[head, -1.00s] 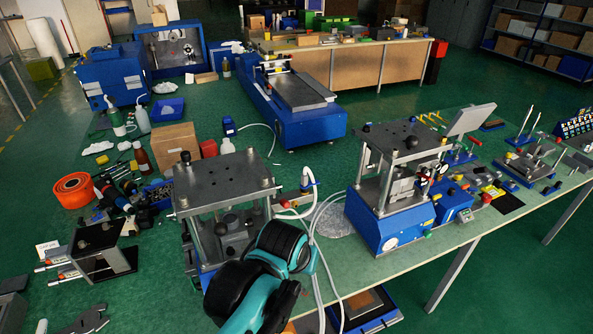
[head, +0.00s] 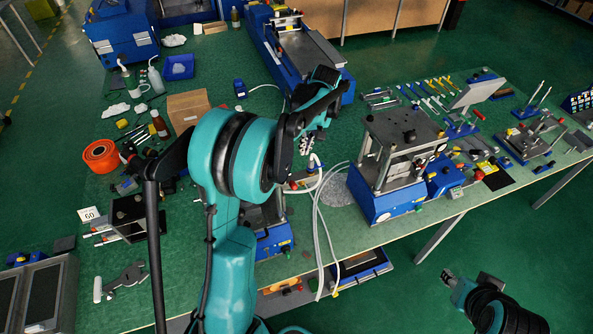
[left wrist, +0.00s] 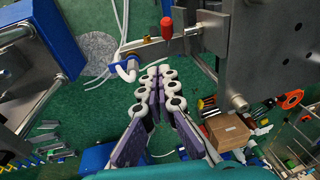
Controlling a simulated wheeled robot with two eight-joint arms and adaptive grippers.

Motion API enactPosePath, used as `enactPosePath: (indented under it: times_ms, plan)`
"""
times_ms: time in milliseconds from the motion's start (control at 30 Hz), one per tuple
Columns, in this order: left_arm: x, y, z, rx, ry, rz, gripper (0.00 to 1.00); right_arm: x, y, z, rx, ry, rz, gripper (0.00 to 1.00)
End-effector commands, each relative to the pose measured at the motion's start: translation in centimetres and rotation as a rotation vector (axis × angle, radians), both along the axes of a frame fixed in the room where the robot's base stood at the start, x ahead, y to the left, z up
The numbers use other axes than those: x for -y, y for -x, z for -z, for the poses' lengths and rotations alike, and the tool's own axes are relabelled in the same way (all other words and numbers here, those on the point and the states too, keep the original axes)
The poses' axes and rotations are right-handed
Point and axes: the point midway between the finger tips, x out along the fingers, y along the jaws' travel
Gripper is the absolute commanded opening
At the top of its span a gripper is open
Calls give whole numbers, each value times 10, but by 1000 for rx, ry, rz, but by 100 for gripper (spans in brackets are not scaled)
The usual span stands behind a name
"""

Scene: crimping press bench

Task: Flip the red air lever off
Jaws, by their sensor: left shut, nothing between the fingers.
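The red air lever (left wrist: 167,28) stands out from a metal valve body beside the white hose fitting in the left wrist view. In the head view a small red part (head: 293,185), seemingly the same lever, shows beside the white hoses, below my gripper. My left gripper (head: 308,145) reaches over the bench between the two presses. In the left wrist view its fingers (left wrist: 158,72) are together with nothing between them, apart from the lever and pointing toward the hose fitting. My right arm shows at the bottom right of the head view; its gripper (head: 478,283) is unclear.
A blue-based press (head: 385,205) stands right of the valve. Another press on the left is mostly hidden behind my left arm. White hoses (head: 318,235) hang over the bench's front edge. A cardboard box (head: 188,108) and an orange reel (head: 100,156) lie left.

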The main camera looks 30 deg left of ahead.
Motion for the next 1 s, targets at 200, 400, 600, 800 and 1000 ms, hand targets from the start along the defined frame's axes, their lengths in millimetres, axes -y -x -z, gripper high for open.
enactPosePath:
  times_ms: [200,400,600,800,1000]
  plan:
    - [-8,3,44,1,1,1,0,0,0,3,0,0,0,40]
    - [-15,5,85,1,0,1,0,0,0,4,0,0,0,40]
    - [-14,23,107,2,1,2,0,0,0,3,0,0,0,40]
    - [-14,30,116,2,1,2,0,0,0,3,0,0,0,40]
    - [-14,30,116,2,1,2,0,0,0,3,0,0,0,40]
